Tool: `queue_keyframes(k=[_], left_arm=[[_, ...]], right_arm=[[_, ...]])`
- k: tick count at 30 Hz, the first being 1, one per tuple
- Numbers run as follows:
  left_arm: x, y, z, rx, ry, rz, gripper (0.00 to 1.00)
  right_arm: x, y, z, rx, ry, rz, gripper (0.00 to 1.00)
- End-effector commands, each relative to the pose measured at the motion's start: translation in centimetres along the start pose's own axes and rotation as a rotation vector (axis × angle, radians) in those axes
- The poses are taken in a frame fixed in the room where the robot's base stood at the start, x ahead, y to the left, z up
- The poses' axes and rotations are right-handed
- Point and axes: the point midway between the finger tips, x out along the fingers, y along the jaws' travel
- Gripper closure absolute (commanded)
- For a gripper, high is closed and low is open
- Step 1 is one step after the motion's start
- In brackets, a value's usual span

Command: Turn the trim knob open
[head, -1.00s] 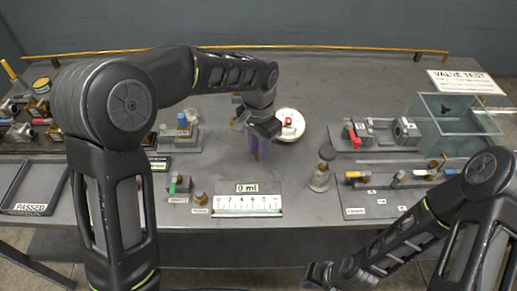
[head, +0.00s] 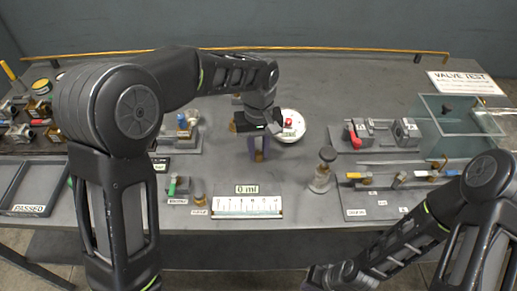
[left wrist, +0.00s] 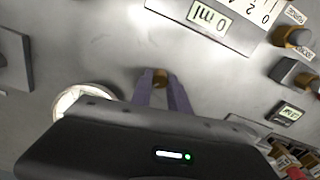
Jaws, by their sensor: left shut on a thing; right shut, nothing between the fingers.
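A small brass knob (head: 259,156), which looks like the trim knob, stands at the middle of the bench. It also shows between the fingertips in the left wrist view (left wrist: 160,77). My left gripper (head: 258,150) points down with its purple fingers shut on the knob from both sides. The fingers and palm hide part of the knob and whatever it is mounted on. My right gripper (head: 316,277) is shut and empty, low in front of the bench's front edge, far from the knob.
A "0 ml" readout (head: 246,189) stands behind a white scale (head: 247,206). Valve fixtures (head: 380,132), a clear bin (head: 465,125) and a "PASSED" tray (head: 28,211) lie further out.

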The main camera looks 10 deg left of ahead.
Motion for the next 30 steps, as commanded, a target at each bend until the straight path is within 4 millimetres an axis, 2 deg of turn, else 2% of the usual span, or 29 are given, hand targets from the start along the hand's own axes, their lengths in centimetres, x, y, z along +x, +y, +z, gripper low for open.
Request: queue_keyframes(k=[9, 15, 30], left_arm=[[-0.12, 0.03, -0.08, -0.265, 0.002, 0.002, 1.0], [-0.12, 0.06, -0.06, -0.366, 0.002, 0.002, 1.0], [-0.09, 0.02, -0.1, -0.42, 0.003, 0.002, 1.0]], right_arm=[[-0.17, -0.07, 0.01, 0.0, 0.0, 0.0, 1.0], [-0.24, -0.09, 0.0, 0.0, 0.0, 0.0, 1.0], [-0.26, -0.1, 0.01, 0.0, 0.0, 0.0, 1.0]])
